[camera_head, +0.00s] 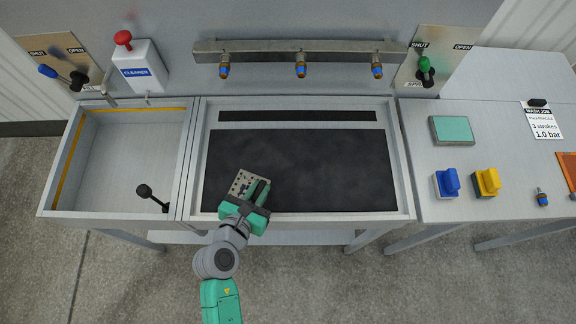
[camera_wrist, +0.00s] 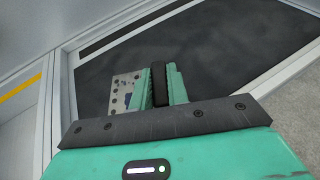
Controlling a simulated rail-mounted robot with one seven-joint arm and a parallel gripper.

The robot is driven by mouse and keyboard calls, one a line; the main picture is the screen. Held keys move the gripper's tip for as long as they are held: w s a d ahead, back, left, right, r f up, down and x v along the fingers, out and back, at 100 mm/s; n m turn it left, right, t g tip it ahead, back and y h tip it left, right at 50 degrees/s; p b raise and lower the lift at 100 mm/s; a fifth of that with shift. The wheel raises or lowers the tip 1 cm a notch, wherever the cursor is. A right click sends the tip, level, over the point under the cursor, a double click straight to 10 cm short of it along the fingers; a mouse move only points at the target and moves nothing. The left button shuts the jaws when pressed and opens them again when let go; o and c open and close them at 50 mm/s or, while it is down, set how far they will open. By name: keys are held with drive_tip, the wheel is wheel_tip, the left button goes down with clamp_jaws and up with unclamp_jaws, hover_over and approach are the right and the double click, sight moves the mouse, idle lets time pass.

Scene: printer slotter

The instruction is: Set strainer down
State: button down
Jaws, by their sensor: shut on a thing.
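The strainer (camera_head: 243,183) is a small grey metal plate with several holes. It is over the left front part of the dark basin floor (camera_head: 320,165). My gripper (camera_head: 256,191) is shut on its black upright handle, which shows between the green fingers in the wrist view (camera_wrist: 160,84). The perforated plate (camera_wrist: 122,93) sticks out to the left of the fingers there, and its right part is hidden. I cannot tell whether the strainer touches the dark floor or hangs just above it.
A bar with three nozzles (camera_head: 300,53) spans the back. The right bench holds a teal pad (camera_head: 452,130), a blue block (camera_head: 446,183) and a yellow block (camera_head: 487,182). The basin's middle and right are clear.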

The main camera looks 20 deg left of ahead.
drive_tip(key=b, duration=0.1)
hover_over(281, 173)
drive_tip(key=shift+s+a+f, duration=0.1)
drive_tip(key=shift+s+f, duration=0.1)
drive_tip(key=shift+f, duration=0.3)
drive_tip(key=f+b, duration=0.1)
drive_tip(key=f, duration=0.1)
drive_tip(key=f+b, duration=0.1)
drive_tip(key=shift+w+f, duration=0.4)
drive_tip(key=shift+r, duration=0.15)
drive_tip(key=c, duration=1.4)
unclamp_jaws()
drive_tip(key=shift+o, duration=0.2)
drive_tip(key=shift+s+r, duration=0.1)
drive_tip(key=shift+s, duration=0.05)
drive_tip(key=p+v, duration=0.3)
drive_tip(key=v, duration=0.8)
drive_tip(key=shift+s+r, duration=0.15)
drive_tip(key=shift+s, duration=0.2)
